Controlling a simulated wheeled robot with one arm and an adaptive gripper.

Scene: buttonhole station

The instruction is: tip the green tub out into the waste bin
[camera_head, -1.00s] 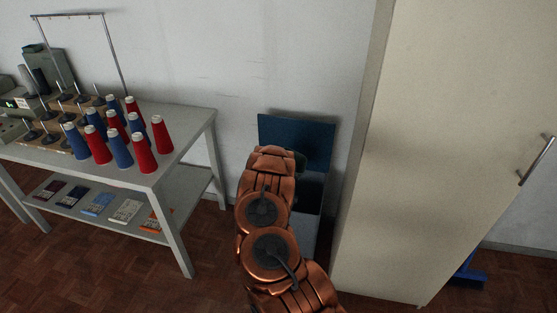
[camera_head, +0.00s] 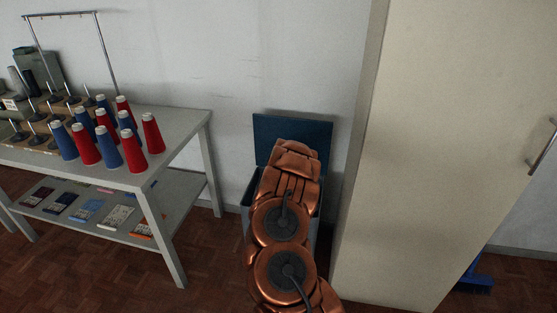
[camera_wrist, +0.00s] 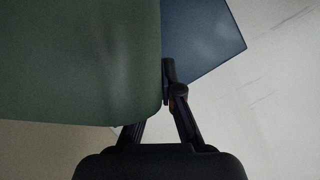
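The waste bin (camera_head: 313,232) stands against the wall with its dark blue lid (camera_head: 263,138) raised. My copper arm covers most of its opening in the head view, and my gripper is hidden there. In the wrist view the green tub (camera_wrist: 80,60) fills the upper left, very close. My gripper (camera_wrist: 150,112) has one finger at the tub's right edge and the other running behind it; it appears shut on the tub. The contact is partly hidden. The blue lid (camera_wrist: 205,45) shows beyond the tub. The tub's contents are not visible.
A tall cream cabinet (camera_head: 440,130) stands close on the bin's right. A grey table (camera_head: 185,120) with red and blue thread cones (camera_head: 108,145) is on the left. A blue object (camera_head: 475,280) lies on the floor past the cabinet. Wood floor is clear in front.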

